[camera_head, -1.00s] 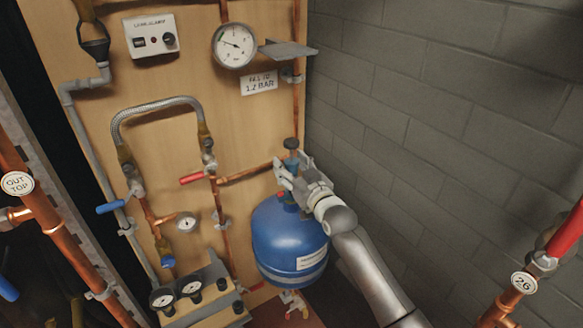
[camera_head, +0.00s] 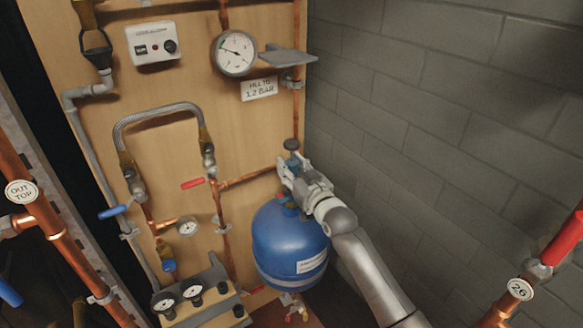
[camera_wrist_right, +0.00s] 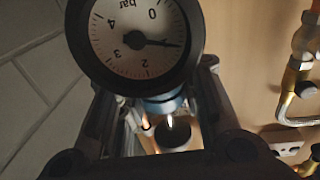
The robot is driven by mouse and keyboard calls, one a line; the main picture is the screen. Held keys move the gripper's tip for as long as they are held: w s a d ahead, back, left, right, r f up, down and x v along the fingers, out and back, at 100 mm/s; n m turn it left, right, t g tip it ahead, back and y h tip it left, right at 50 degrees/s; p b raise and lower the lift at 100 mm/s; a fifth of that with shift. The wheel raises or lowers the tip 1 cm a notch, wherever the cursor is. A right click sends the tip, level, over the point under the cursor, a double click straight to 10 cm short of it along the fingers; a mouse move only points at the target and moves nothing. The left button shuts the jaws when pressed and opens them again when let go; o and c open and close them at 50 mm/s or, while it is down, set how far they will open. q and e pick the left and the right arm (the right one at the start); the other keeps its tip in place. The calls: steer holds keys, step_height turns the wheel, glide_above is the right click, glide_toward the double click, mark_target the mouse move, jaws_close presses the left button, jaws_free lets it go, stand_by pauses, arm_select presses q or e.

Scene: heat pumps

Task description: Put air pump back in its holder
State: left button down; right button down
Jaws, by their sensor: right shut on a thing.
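The air pump stands upright above the blue tank in the head view, and its black knob (camera_head: 291,145) shows over my right gripper (camera_head: 293,172). My right gripper is shut around the pump's blue upper body and hides most of it. In the right wrist view a round bar gauge (camera_wrist_right: 137,42) sits close in front of the fingers, seemingly on the pump, with a blue part below it. A grey flat bracket (camera_head: 288,57) sticks out of the board higher up; I cannot tell whether it is the holder. My left gripper is not in view.
The blue tank (camera_head: 289,243) stands just below my right gripper. A wall gauge (camera_head: 234,54), a red-handled valve (camera_head: 193,183) and copper pipes are on the wooden board to the left. A grey block wall (camera_head: 430,110) closes off the right side.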

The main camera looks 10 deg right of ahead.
mark_target(292, 158)
steer(key=shift+r+p, duration=1.15)
steer(key=shift+r, duration=0.4)
steer(key=shift+f, duration=0.1)
